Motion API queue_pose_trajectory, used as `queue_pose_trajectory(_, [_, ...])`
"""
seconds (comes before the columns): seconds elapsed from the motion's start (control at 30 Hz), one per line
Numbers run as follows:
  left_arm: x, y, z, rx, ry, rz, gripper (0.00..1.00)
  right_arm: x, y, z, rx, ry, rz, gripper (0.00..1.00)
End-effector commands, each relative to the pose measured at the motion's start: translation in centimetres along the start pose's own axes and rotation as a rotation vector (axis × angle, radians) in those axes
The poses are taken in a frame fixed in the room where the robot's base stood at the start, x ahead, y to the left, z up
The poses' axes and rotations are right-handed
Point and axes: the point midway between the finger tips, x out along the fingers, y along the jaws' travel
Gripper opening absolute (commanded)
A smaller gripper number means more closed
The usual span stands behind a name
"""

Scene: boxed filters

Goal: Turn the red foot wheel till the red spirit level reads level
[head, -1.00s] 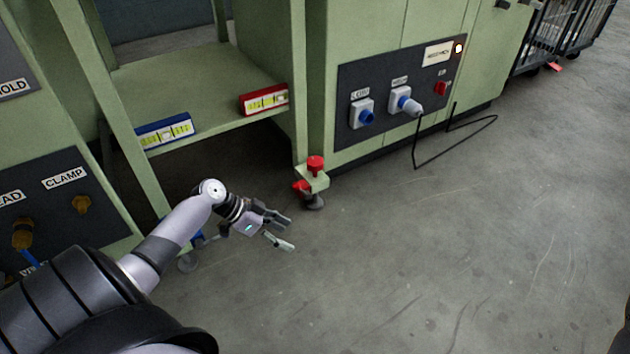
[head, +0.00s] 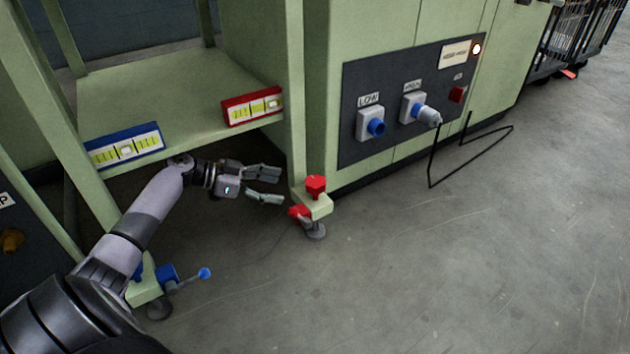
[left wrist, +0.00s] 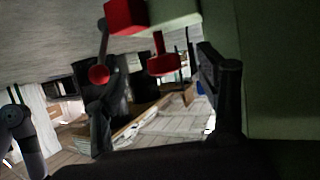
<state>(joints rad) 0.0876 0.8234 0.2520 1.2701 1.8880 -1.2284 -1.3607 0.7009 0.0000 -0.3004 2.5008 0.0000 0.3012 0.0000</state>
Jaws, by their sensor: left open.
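The red spirit level (head: 253,95) lies along the shelf's front edge; its pale bubble mark appears toward the right end, too small to read surely. The red foot (head: 316,187) stands at the machine's corner, with a red knob above a pale green bracket and a second red part (head: 299,212) on its left side. In the left wrist view a red wheel (left wrist: 163,65) on a stem, a red block (left wrist: 125,16) and a red ball lever (left wrist: 98,74) show. My left gripper (head: 281,186) is open and empty, just left of the red foot. My right gripper is out of view.
A blue spirit level (head: 125,132) sits further left on the shelf edge. A blue foot (head: 167,275) with a ball-ended lever stands near my left arm.

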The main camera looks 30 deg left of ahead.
Motion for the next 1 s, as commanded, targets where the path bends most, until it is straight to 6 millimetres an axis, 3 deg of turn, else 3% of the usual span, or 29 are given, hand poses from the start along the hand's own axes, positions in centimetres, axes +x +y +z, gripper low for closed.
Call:
queue_pose_trajectory(0.3, [6.3,0.0,-2.7,0.001,0.003,0.002,0.66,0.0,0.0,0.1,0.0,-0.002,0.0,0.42])
queue_pose_trajectory(0.5, [9.1,0.0,-3.9,0.0,0.002,0.001,0.66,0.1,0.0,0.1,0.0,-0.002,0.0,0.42])
queue_pose_trajectory(0.7, [10.4,0.0,-3.8,-0.002,-0.001,0.0,0.66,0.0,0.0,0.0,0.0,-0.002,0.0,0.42])
queue_pose_trajectory(1.0, [10.5,0.0,-3.8,-0.002,-0.001,0.0,0.64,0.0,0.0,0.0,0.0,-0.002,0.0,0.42])
